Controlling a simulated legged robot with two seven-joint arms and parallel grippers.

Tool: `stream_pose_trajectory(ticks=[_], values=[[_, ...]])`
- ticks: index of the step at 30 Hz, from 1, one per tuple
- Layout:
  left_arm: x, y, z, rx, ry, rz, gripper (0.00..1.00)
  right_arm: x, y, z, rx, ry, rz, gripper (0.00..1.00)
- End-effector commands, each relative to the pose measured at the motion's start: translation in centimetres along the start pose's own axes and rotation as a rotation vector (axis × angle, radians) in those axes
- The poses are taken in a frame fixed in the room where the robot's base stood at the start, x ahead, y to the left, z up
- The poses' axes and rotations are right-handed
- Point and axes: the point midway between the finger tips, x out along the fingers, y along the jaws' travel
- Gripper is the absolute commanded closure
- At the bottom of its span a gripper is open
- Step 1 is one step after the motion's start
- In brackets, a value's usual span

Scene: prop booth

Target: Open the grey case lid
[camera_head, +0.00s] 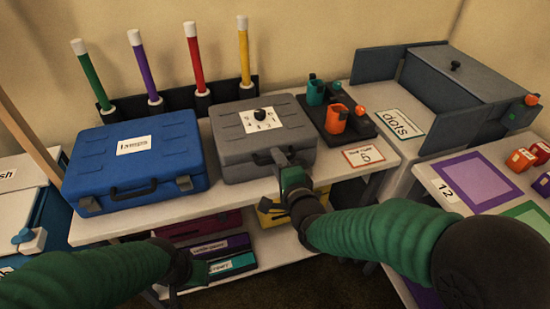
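The grey case (235,150) lies on the white table with its lid (290,110) down. A white label (245,123) and a black knob (260,114) are on top of the lid. My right gripper (283,162) is at the front edge of the case, near its dark handle, and hides part of that front. Whether its fingers touch or hold the handle cannot be told. My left gripper (203,267) is low at the front, away from the case, before the lower shelf. Its fingers are too dark to read.
A blue case (185,150) stands close on the left. Coloured sticks (240,50) in a dark rack stand behind. A dark tray (365,125) with orange and teal cups and a red-bordered card (370,155) are on the right.

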Motion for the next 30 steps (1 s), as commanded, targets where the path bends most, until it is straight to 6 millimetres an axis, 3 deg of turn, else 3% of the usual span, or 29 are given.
stream_pose_trajectory(ticks=[2, 10, 30], values=[[-0.01, 0.00, 0.01, 0.000, 0.000, 0.000, 0.64, 0.06, 0.03, -0.06, 0.001, 0.000, 0.001, 0.67], [-0.01, 0.00, 0.00, 0.000, 0.000, 0.000, 0.64, 0.16, 0.09, -0.03, 0.000, 0.001, 0.003, 1.00], [0.01, 0.00, 0.00, 0.000, 0.000, 0.000, 0.64, 0.13, 0.31, 0.10, 0.000, -0.002, 0.008, 1.00]])
